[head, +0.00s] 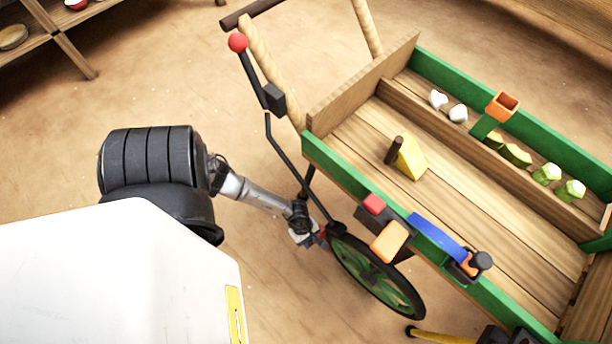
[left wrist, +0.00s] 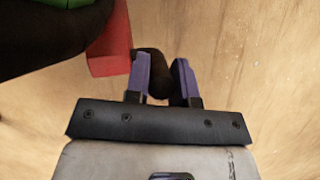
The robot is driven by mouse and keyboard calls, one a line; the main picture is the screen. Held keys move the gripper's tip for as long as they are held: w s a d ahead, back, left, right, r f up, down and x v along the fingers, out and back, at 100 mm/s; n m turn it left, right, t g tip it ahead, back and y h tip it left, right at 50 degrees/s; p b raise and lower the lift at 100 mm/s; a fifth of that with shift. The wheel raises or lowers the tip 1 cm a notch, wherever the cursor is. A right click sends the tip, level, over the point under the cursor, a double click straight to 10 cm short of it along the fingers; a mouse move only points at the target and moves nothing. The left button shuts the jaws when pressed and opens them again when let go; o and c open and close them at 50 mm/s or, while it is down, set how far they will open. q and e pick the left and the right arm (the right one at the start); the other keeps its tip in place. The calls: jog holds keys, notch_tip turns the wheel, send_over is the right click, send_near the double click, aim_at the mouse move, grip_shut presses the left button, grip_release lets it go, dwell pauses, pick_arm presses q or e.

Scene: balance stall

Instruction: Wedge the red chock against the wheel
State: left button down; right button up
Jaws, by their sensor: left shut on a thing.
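The red chock (left wrist: 110,45) shows in the left wrist view as a red block beside the dark tyre at upper left. In that view the block and tyre overlap; I cannot tell whether they touch. My left gripper (left wrist: 163,75) is shut on the chock's dark brown peg handle, held between its two purple fingers. In the head view my left gripper (head: 316,237) is low by the left edge of the wheel (head: 375,276), which has a black tyre and green spokes. Little of the chock shows there.
A wooden cart (head: 350,128) with green sides stands over the wheel. A yellow wedge (head: 411,160) lies on its bed. A black brake lever with a red knob (head: 238,42) rises at the cart's left end. Open floor lies left of the wheel; a shelf (head: 75,50) is at upper left.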

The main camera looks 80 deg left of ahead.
pick_arm(q)
jog(key=shift+a+b+x, duration=0.1)
jog(key=shift+b+x, duration=0.45)
jog(key=shift+x, duration=0.15)
jog(key=shift+a+b+x, duration=0.15)
jog(key=shift+b+x, duration=0.4)
jog(key=shift+x, duration=0.1)
jog(key=d+f, duration=0.1)
jog(key=w+d+f+b, duration=0.1)
jog(key=w+d+f, duration=0.1)
jog(key=shift+d+f+b, duration=0.15)
jog(key=shift+d+b, duration=0.15)
jog(key=shift+d, duration=0.1)
pick_arm(e)
jog(key=f, duration=0.4)
jog(key=shift+s+a+f, duration=0.1)
jog(key=shift+s+f, duration=0.05)
jog(key=shift+s, duration=0.05)
pick_arm(q)
jog(key=shift+d, duration=0.1)
